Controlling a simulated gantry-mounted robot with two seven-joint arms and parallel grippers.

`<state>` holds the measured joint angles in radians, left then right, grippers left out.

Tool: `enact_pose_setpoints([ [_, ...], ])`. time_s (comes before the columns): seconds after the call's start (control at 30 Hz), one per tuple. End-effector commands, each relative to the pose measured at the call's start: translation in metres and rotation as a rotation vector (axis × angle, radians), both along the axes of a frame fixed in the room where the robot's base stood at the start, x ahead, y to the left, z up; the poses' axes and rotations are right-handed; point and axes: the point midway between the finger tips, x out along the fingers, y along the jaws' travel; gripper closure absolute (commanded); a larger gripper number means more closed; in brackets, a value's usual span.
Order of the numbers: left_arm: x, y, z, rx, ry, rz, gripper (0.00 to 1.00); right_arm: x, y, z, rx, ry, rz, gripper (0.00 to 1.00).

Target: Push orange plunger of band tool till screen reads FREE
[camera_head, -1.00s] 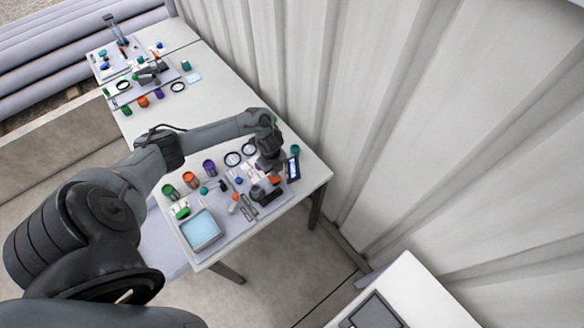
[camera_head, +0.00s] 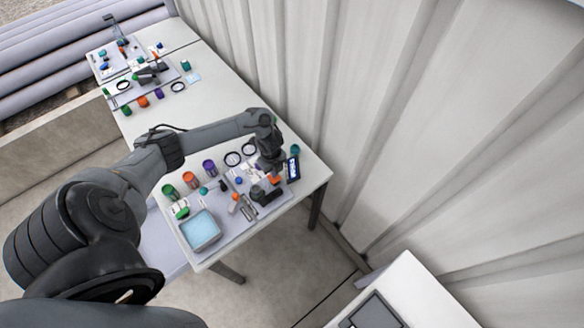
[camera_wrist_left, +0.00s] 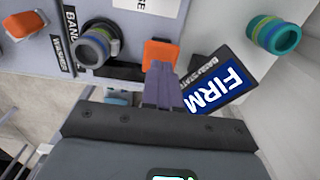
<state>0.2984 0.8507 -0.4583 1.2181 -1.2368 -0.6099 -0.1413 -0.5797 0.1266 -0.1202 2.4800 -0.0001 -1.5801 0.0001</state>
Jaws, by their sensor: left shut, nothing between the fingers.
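The orange plunger (camera_wrist_left: 160,52) shows in the wrist view at the tips of my left gripper (camera_wrist_left: 160,70). The fingers are shut together and overlap its lower edge; I cannot tell if they press on it. A dark screen unit (camera_wrist_left: 222,88) beside the fingers reads FIRM, under the label BAND STATE. In the head view, my left gripper (camera_head: 271,170) is low over the band tool (camera_head: 266,192), a dark body with an orange part (camera_head: 275,179). The screen (camera_head: 293,168) stands just right of it. My right gripper is not in view.
A light blue tray (camera_head: 201,231) and several coloured spools, including a purple one (camera_head: 209,167), are left of the tool. A teal spool (camera_wrist_left: 274,35) stands beyond the screen. A ribbed wall (camera_head: 400,110) runs close behind the table (camera_head: 314,178).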

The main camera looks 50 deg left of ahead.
Motion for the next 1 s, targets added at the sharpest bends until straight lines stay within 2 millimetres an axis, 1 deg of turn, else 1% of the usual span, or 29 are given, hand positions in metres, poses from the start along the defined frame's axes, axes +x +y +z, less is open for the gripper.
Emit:
enact_pose_setpoints([
  [1.0,0.0,0.0,-0.038,0.0,0.0,0.0,1.0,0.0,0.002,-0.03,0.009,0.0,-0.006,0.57],
])
